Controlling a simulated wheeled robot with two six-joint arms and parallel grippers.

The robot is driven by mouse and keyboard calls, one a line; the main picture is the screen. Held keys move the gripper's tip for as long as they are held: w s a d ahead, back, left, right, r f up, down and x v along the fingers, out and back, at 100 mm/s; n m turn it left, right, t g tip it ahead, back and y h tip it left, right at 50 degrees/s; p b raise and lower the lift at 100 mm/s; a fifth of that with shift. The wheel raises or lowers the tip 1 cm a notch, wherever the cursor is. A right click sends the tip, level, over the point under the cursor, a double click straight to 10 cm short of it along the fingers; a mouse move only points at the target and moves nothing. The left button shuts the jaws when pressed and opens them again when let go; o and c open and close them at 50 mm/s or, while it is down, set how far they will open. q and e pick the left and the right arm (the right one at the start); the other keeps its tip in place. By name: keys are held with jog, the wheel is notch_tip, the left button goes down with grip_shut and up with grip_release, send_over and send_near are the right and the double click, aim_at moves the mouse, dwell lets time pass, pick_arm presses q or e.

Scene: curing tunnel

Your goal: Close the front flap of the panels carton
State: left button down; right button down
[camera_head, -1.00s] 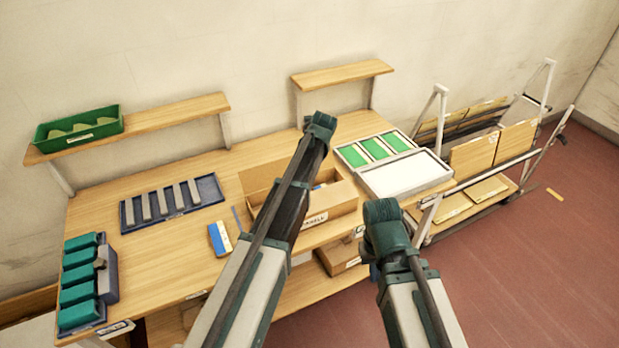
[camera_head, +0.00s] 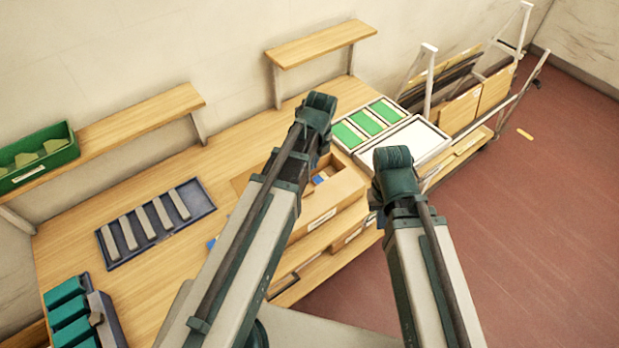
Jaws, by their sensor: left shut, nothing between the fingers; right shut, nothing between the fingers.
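The panels carton (camera_head: 338,205) is a brown open-topped box on the wooden bench, with a pale label on its front face. Some small blue and light items show inside it. My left arm crosses in front and hides its left and middle part. Whether its front flap stands up or hangs down I cannot tell. Both my arms reach up from the bottom edge and end in dark green joints, the left one over the carton's back and the right one just right of the carton. I see no fingers of either gripper.
On the bench (camera_head: 75,232) are a blue tray (camera_head: 120,255) with grey bars and a holder of green blocks (camera_head: 68,315). A cart (camera_head: 462,110) with boards stands beyond.

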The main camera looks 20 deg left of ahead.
pick_arm(q)
jog(key=b, duration=1.4)
send_near(309, 192)
jog(key=f, duration=0.6)
jog(key=shift+w+a+f, duration=0.15)
jog(key=shift+w+f, duration=0.15)
jog(key=shift+f, duration=0.05)
jog(key=shift+w+a+f+b, duration=0.15)
jog(key=shift+a+f+b, duration=0.05)
jog(key=shift+f+b, duration=0.55)
jog(key=shift+f, duration=0.15)
jog(key=shift+s, duration=0.25)
